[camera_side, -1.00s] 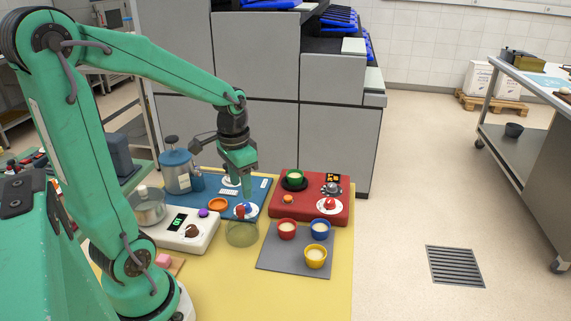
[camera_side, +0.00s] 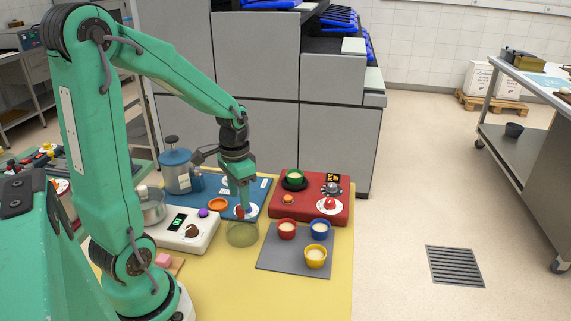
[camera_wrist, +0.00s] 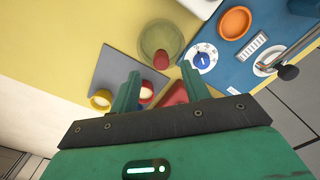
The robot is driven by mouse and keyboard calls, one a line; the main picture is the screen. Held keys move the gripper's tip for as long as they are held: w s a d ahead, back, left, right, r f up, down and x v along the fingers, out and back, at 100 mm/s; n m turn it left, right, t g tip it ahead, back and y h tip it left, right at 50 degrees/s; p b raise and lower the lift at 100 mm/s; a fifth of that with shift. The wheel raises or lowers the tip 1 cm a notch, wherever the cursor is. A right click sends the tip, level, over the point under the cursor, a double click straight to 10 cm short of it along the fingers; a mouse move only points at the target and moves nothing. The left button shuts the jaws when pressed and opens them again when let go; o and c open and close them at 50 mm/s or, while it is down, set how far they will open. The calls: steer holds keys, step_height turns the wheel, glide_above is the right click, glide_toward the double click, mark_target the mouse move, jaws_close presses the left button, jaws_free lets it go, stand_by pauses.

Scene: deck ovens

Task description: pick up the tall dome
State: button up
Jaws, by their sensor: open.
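The tall dome (camera_side: 242,236) is a clear, greenish see-through cover with a red knob. It stands upright on the yellow table. In the wrist view the dome (camera_wrist: 156,38) lies just beyond my fingertips, its red knob (camera_wrist: 161,60) roughly centred in the gap. My gripper (camera_side: 243,205) points down over the dome, its fingers close to the knob and partly covering it in the side view. The jaws (camera_wrist: 160,73) are open, with nothing held. Whether the fingertips have come down to the knob's height I cannot tell.
The grey mat (camera_side: 270,258) with red, blue and yellow cups lies right of the dome. The red block (camera_side: 338,218) and blue panel (camera_side: 266,196) with a dial stand behind. The white scale (camera_side: 207,235) is close on the left. Yellow table in front is clear.

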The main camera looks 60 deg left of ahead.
steer(key=shift+f, duration=0.15)
steer(key=shift+a+f, duration=0.1)
steer(key=shift+f, duration=2.4)
steer(key=c, duration=1)
steer(key=shift+o, duration=0.2)
steer(key=shift+r, duration=0.15)
steer(key=shift+r, duration=1)
step_height(320, 180, up, 2)
steer(key=shift+r, duration=0.1)
steer(key=s+d+r, duration=0.1)
steer(key=d+r, duration=0.5)
steer(key=d, duration=0.5)
steer(key=shift+d+r, duration=0.3)
